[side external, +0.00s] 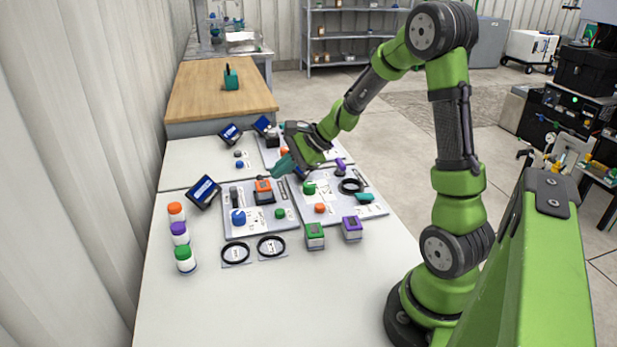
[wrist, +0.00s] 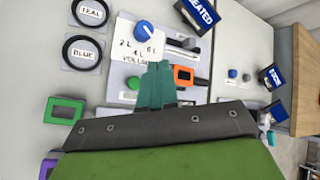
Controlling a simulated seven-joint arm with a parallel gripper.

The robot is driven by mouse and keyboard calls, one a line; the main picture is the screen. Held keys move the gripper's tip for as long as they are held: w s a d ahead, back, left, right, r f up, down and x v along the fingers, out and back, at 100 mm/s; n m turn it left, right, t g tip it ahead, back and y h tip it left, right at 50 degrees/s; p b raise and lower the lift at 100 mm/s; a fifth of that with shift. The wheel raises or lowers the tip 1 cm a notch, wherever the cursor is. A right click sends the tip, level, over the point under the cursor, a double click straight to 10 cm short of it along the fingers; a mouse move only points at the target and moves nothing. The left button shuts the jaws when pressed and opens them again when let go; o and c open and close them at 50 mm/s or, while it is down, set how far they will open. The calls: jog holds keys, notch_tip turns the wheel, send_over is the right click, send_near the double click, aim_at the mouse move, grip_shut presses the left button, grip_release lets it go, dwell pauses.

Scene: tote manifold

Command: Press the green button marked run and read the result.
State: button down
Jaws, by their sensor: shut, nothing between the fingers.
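A green button (side external: 279,213) sits on the grey panel (side external: 242,229) that carries a blue dial (side external: 238,216). In the wrist view the green button (wrist: 133,82) shows just left of my fingers; I cannot read a label on it. Another green button (side external: 309,188) is on the panel to the right. My gripper (side external: 281,167) is shut and empty, its teal fingers above the panels, apart from the left green button. In the wrist view the fingers (wrist: 156,85) hide part of the panel. A display (wrist: 200,12) reads "...EATED", its start cut off.
An orange-topped block (wrist: 184,76) stands close beside my fingers. Green (side external: 314,236) and purple (side external: 352,228) blocks stand in front of the panels. Black rings (side external: 236,254) lie at the near side. Capped jars (side external: 185,259) line the left.

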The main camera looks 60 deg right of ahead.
aim_at(283, 212)
jog(key=shift+f, duration=4.3)
jog(key=shift+f, duration=0.1)
jog(key=shift+f, duration=0.3)
jog(key=shift+f, duration=0.45)
jog(key=shift+r, duration=0.9)
jog(key=shift+r, duration=2.5)
